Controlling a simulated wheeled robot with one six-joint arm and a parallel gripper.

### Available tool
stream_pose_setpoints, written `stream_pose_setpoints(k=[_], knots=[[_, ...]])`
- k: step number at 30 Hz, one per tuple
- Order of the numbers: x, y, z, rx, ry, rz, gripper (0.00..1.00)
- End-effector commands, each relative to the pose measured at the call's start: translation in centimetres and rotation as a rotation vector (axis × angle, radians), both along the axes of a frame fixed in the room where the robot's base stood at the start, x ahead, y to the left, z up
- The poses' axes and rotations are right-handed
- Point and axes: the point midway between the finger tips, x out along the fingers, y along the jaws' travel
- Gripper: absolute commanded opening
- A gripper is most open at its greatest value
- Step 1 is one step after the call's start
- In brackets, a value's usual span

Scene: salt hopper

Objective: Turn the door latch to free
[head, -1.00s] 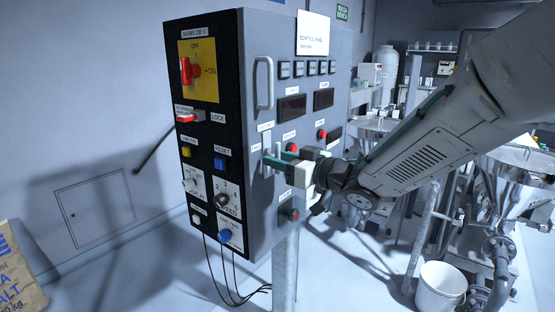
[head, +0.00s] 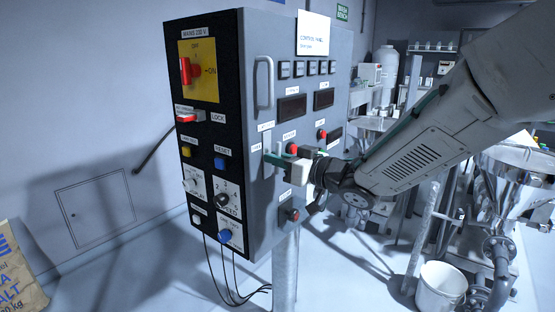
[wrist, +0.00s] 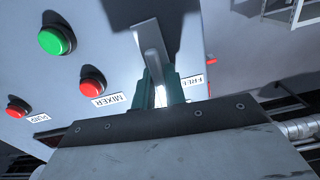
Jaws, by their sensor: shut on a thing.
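The door latch (head: 267,140) is a pale grey lever on the grey side of the control panel, below the bar handle. In the wrist view the latch (wrist: 152,52) runs down between the green fingertips. My gripper (head: 276,160) is at the latch's lower part and shut on it; the fingers also show in the wrist view (wrist: 163,92). The fingers hide part of the lever. A label reading FREE (wrist: 190,82) appears upside down beside the fingers. In the head view small labels sit above and left of the latch.
The control panel (head: 230,130) stands on a post. A grey bar handle (head: 264,82) juts out above the latch. Red buttons (wrist: 92,82) and a green button (wrist: 57,40) lie close to my gripper. A white bucket (head: 440,287) stands on the floor at right.

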Motion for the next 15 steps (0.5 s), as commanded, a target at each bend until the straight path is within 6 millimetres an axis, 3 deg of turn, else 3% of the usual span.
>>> stream_pose_setpoints(k=[15], knots=[[-0.03,0.01,0.05,0.269,0.343,0.000,0.00]])
